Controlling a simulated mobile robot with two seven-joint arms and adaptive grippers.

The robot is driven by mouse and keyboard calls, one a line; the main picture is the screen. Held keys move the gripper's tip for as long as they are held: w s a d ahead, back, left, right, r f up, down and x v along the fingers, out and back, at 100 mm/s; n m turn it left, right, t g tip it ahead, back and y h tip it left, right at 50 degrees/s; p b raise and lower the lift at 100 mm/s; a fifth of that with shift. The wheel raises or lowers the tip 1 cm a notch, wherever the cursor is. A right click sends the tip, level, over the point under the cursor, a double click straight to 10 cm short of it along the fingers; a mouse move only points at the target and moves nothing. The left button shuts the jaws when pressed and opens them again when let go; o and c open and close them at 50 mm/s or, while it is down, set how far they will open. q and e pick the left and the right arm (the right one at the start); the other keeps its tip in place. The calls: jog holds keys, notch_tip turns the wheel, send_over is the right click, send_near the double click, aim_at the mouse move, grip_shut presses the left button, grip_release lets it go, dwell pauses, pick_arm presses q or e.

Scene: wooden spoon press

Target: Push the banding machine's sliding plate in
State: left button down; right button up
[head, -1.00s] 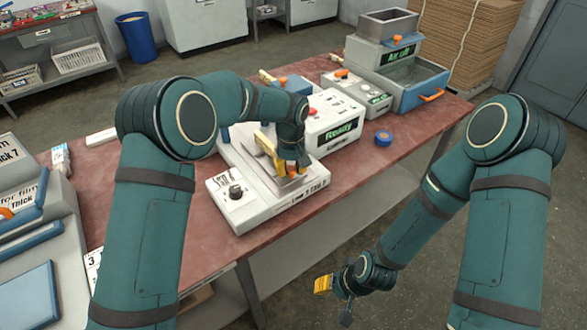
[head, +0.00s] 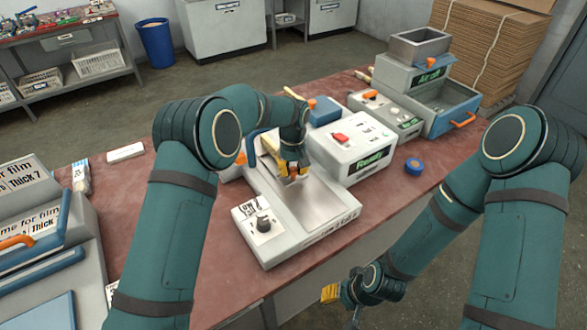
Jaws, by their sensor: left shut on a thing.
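The banding machine (head: 320,232) sits on the red bench, a pale unit with a long metal bed, a dark knob at its near left corner and a white box reading "Ready" behind it. My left gripper (head: 293,172) is over the far half of the bed, its yellow fingers shut on a small orange handle (head: 293,171) of the sliding plate. The fingers and wrist hide most of the plate. Bare metal bed shows in front of the gripper. My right gripper (head: 343,300) hangs low in front of the bench, fingers apart and empty.
A blue tape roll (head: 414,166) lies right of the machine. Film cartons and a blue-edged stand (head: 45,240) fill the left. A white block (head: 125,152) lies at the bench's far edge.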

pick_arm(q)
jog(key=shift+w+a, duration=0.15)
jog(key=shift+a, duration=0.05)
jog(key=c, duration=0.6)
grip_release()
jog(key=shift+w+f, duration=0.1)
jog(key=shift+f, duration=0.05)
notch_tip(320, 180, up, 12)
jog(key=shift+r, duration=0.1)
